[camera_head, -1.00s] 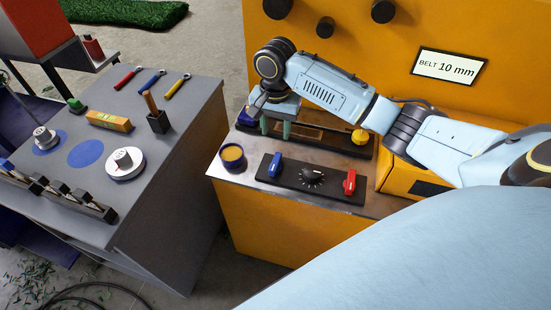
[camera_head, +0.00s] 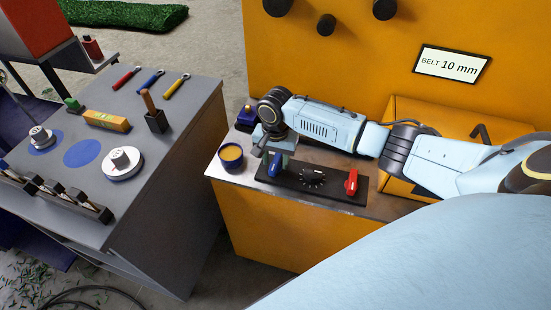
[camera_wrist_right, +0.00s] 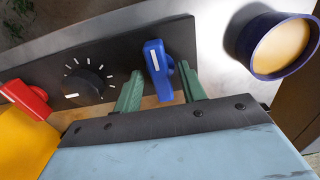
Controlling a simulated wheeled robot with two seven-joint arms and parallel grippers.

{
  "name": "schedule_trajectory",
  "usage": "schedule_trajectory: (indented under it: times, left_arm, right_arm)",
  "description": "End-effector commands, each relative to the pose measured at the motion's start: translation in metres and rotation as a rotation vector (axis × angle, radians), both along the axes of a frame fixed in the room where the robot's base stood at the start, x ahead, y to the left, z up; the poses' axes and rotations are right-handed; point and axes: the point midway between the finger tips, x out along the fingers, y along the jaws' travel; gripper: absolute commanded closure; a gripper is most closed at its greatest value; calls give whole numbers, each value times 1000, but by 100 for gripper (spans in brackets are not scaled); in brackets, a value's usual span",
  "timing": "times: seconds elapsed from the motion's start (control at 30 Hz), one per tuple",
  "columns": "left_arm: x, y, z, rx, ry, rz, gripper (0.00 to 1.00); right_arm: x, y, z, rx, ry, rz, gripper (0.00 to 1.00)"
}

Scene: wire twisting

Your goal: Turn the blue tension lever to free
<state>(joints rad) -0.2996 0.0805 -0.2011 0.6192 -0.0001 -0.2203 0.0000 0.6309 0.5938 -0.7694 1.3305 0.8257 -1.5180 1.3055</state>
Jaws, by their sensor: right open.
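The blue tension lever (camera_head: 276,168) stands at the left end of a black control plate (camera_head: 335,192) on the orange cabinet. My right gripper (camera_head: 274,155) is over it from behind. In the right wrist view, the blue lever (camera_wrist_right: 157,72) with its white mark stands between the two green fingers of my right gripper (camera_wrist_right: 160,84). The fingers are open, one on each side, with gaps showing. In the head view the gripper partly hides the lever. My left gripper is not in view.
A black dial (camera_head: 312,177) and a red lever (camera_head: 351,182) share the plate. A blue cup with yellow contents (camera_head: 231,156) stands close to the left. A grey bench (camera_head: 185,145) with tools is further left. An orange panel (camera_head: 345,65) rises behind.

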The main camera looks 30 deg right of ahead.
Motion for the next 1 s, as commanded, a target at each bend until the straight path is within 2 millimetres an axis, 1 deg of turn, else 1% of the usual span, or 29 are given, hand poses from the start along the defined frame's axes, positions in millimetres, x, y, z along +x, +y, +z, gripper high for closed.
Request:
schedule_trajectory:
  times: [0.07,0.37,0.67,0.87,1.0]
  left_arm:
    - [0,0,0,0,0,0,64]
    - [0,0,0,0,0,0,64]
    - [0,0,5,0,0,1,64]
    - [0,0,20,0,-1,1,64]
    - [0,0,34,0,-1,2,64]
  right_arm:
    - [0,0,0,0,0,0,60]
    - [0,0,0,1,1,0,100]
    - [0,0,1,1,2,26,100]
    - [-1,1,3,2,5,117,100]
    - [-1,1,4,2,4,225,100]
